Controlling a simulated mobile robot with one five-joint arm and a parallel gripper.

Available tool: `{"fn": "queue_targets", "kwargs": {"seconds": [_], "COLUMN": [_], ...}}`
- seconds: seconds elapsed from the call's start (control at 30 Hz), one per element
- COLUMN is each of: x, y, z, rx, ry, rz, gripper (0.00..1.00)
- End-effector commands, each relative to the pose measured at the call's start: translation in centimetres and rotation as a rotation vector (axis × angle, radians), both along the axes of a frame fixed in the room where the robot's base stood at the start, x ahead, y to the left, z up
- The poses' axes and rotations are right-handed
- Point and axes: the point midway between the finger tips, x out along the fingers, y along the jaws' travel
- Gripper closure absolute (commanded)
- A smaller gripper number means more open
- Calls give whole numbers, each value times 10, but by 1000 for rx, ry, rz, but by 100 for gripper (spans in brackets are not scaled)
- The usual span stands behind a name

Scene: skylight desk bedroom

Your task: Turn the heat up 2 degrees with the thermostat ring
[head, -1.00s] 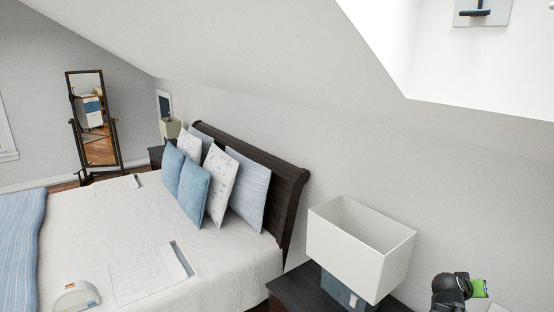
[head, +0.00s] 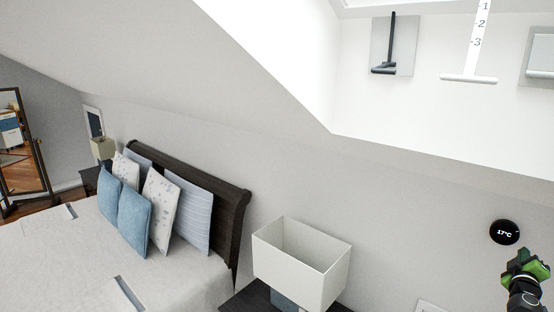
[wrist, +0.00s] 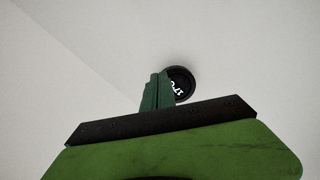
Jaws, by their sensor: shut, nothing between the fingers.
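The thermostat (head: 504,232) is a round black dial on the wall at the right of the head view. Its display reads 17°C. In the wrist view the thermostat (wrist: 181,84) shows beyond the fingers, which cover its left part. My gripper (head: 520,262) is green and black, just below and right of the dial in the head view. In the wrist view my gripper (wrist: 157,92) has its fingers together with nothing between them. I cannot tell whether the fingertips touch the dial.
A white lampshade (head: 301,262) stands on a dark nightstand (head: 248,298) left of the arm. A bed with several pillows (head: 136,218) is further left. Above, the skylight recess holds a dark lever (head: 388,50) and a white scale with a bar (head: 469,78). The wall around the thermostat is bare.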

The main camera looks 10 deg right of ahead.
Motion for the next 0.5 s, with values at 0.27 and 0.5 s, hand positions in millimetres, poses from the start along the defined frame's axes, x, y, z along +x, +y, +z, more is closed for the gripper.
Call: {"fn": "queue_targets", "kwargs": {"seconds": [0.27, 0.5], "x": [24, 37], "y": [-33, -51], "z": [0, 0], "rx": [1, 1], "ry": [-1, -1], "rz": [-1, 0], "gripper": [100, 100]}}
